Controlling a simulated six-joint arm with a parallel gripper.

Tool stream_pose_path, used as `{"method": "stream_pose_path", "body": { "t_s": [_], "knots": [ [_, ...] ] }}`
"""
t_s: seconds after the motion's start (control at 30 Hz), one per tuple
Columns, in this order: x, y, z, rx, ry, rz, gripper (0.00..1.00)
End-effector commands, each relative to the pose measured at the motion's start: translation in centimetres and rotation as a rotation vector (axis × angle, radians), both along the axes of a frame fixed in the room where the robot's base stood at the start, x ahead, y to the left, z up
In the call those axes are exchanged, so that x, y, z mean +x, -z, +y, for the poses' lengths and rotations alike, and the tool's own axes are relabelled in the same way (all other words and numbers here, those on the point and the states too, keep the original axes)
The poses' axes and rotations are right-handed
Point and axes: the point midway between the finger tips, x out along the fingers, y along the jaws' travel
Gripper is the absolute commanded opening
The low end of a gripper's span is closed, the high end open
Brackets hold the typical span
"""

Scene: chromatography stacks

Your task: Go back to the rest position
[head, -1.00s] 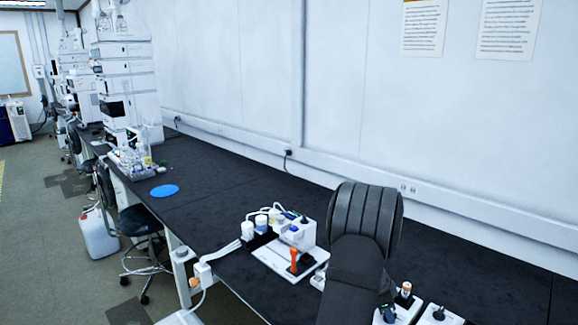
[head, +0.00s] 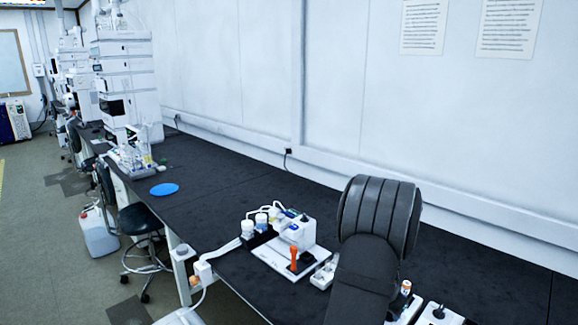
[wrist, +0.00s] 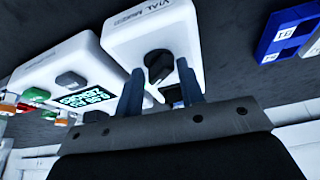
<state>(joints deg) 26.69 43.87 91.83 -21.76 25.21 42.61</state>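My gripper (wrist: 163,88) shows in the wrist view with its two blue-grey fingers apart and nothing visible between them. Beyond the fingers is a white device marked "VIAL" (wrist: 130,38) with a black knob (wrist: 158,66). I cannot tell how far the fingertips are from it. In the head view my dark arm stands at the right of the bench's near part and hides the gripper.
A white device with a lit display (wrist: 85,98) is beside it, and blue labelled blocks (wrist: 288,35) are at the upper right. In the head view, a white station with an orange-handled tool (head: 294,258) stands left of my arm. A blue disc (head: 164,189) lies on the black bench (head: 225,190).

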Motion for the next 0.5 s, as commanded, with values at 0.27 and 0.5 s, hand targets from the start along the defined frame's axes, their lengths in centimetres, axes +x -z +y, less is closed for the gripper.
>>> {"method": "stream_pose_path", "body": {
  "t_s": [0.27, 0.5],
  "knots": [
    [-0.17, 0.02, -0.14, 0.000, -0.119, 0.000, 0.35],
    [-0.26, 0.04, -0.23, 0.001, -0.214, 0.001, 0.35]
  ]
}}
